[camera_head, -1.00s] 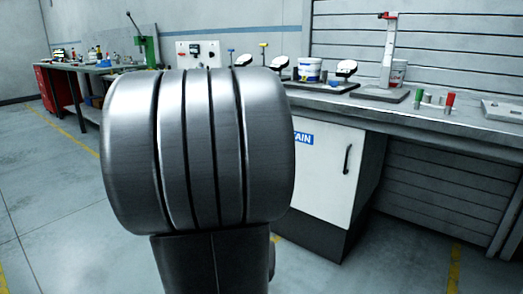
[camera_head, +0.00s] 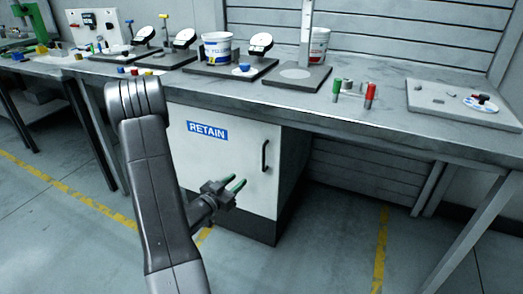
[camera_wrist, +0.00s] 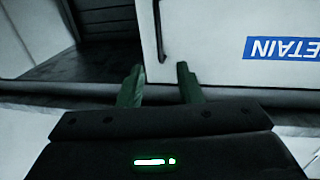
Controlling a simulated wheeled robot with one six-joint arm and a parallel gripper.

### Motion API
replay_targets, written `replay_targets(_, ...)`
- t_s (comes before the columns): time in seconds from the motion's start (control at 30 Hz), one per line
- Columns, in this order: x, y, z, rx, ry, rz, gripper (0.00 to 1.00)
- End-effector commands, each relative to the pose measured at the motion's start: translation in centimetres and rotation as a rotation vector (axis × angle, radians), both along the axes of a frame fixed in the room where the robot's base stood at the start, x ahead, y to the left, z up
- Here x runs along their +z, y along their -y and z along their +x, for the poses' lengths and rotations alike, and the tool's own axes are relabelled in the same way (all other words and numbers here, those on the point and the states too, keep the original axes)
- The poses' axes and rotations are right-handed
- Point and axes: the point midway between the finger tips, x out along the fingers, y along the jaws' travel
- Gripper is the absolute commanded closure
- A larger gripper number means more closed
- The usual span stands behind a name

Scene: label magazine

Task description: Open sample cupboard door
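The sample cupboard door (camera_head: 228,155) is a white panel under the bench with a blue RETAIN label (camera_head: 207,131). It looks shut. Its black vertical handle (camera_head: 264,155) is near the door's right edge. My gripper (camera_head: 238,183) is in front of the door, left of and a little below the handle in the head view, apart from it. Its two green-tipped fingers are spread with nothing between them. In the wrist view my gripper (camera_wrist: 160,84) points toward the door (camera_wrist: 210,45), with the handle (camera_wrist: 160,35) ahead between the fingertips and the label (camera_wrist: 283,48) at right.
The bench top (camera_head: 395,90) above the cupboard carries a white tub (camera_head: 217,48), scales, a stand plate (camera_head: 297,77) and red and green pieces (camera_head: 370,95). A bench leg (camera_head: 475,230) stands at right. The floor before the door is open.

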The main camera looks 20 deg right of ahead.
Motion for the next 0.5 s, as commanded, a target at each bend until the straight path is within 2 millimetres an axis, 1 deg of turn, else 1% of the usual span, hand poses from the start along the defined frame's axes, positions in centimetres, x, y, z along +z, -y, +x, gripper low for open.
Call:
replay_targets(0.17,-0.1,1.2,0.5,-0.013,0.003,-0.008,0.68)
replay_targets(0.27,-0.1,2.8,1.2,-0.014,0.003,-0.008,0.68)
replay_targets(0.5,-0.1,7.3,3.8,-0.012,0.005,-0.009,0.68)
